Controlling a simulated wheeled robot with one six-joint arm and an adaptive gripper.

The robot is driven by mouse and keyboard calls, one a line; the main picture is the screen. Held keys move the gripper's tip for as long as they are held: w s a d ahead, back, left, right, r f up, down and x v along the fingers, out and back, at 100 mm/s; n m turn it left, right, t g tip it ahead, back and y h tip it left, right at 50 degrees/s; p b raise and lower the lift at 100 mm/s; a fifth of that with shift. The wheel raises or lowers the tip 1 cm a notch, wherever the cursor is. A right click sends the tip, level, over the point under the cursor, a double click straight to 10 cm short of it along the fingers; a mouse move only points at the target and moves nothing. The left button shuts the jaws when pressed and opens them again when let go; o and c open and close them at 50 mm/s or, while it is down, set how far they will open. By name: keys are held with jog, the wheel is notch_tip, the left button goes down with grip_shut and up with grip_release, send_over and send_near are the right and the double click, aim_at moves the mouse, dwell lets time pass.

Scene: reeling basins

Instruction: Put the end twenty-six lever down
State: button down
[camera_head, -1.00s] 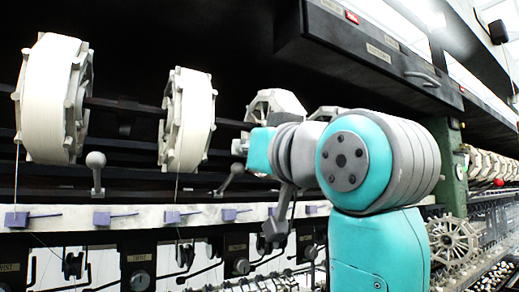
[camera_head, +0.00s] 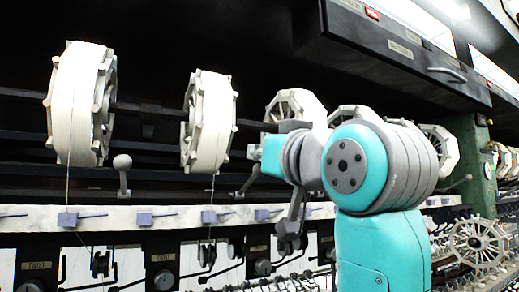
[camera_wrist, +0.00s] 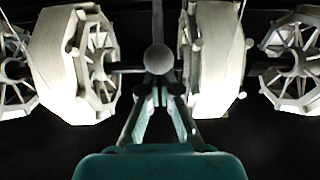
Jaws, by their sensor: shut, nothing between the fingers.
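A lever with a round grey knob (camera_wrist: 158,58) stands in the middle of the wrist view, between two white reels. My gripper (camera_wrist: 158,93) is shut and empty, its fingertips close below the knob in that picture; I cannot tell whether they touch. In the head view a ball-ended lever (camera_head: 122,162) stands upright between the two left reels. Another lever (camera_head: 246,183) leans to the right, its top end close to my wrist. My fingers cannot be made out there against my arm. No lever's number can be read.
White reels (camera_head: 80,105) (camera_head: 207,122) hang on a dark shaft along the machine. A pale rail (camera_head: 175,218) with purple-grey blocks runs below them, with fine threads coming down. A dark overhead housing (camera_head: 405,55) is above my arm. A spoked wheel (camera_head: 478,243) is at lower right.

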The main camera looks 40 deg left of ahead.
aim_at(261, 176)
jog(key=shift+f, duration=0.3)
jog(key=shift+s+d+f, duration=0.1)
jog(key=shift+d+f, duration=0.2)
jog(key=shift+f, duration=0.6)
jog(key=shift+d+f, duration=0.1)
jog(key=shift+f, duration=0.8)
jog(key=shift+r, duration=0.75)
jog(key=v, duration=1.6)
jog(key=shift+s, duration=0.15)
